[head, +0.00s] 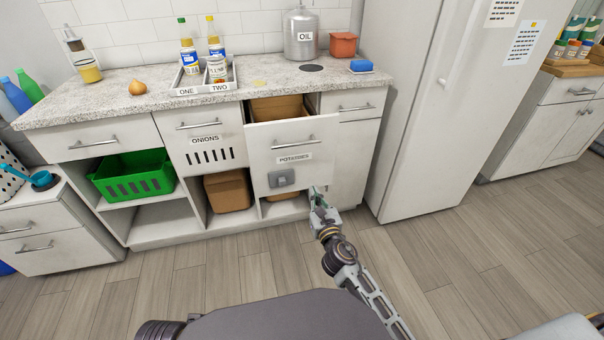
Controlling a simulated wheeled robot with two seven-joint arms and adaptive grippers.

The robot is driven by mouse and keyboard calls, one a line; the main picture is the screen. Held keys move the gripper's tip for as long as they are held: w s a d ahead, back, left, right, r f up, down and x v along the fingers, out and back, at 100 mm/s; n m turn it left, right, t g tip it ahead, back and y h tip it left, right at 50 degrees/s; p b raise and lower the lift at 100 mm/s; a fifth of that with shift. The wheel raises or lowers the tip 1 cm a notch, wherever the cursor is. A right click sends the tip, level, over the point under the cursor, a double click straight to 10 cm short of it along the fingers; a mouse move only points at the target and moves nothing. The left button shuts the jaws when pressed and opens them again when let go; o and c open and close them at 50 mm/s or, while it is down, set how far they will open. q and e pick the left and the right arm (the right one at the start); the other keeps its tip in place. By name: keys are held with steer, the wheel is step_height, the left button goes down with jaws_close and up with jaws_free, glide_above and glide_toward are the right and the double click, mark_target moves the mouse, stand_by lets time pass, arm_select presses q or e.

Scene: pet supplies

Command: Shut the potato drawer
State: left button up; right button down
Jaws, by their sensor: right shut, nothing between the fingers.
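The drawer labelled POTATOES (262,148) is pulled out from the white counter, and the brown inside of it shows at the top. It has a bar handle near its upper edge and a grey plate low on its front. My right gripper (317,192) is shut and empty at the lower right corner of the drawer front. I cannot tell whether it touches the drawer. My left gripper is not in view.
The ONIONS drawer (205,160) beside it is closed. A green crate (133,184) and brown boxes (228,192) sit in the open shelves below. A tall white fridge (430,110) stands to the right. The wooden floor is clear.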

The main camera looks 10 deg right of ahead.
steer(key=shift+w, duration=0.15)
steer(key=b, duration=0.2)
glide_toward(301, 164)
steer(key=shift+w, duration=3.2)
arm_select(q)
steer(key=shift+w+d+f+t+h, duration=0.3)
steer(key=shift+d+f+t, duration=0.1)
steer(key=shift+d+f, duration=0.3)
arm_select(e)
steer(key=shift+w, duration=0.3)
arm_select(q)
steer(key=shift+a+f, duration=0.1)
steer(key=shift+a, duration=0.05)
arm_select(e)
steer(key=shift+w, duration=0.15)
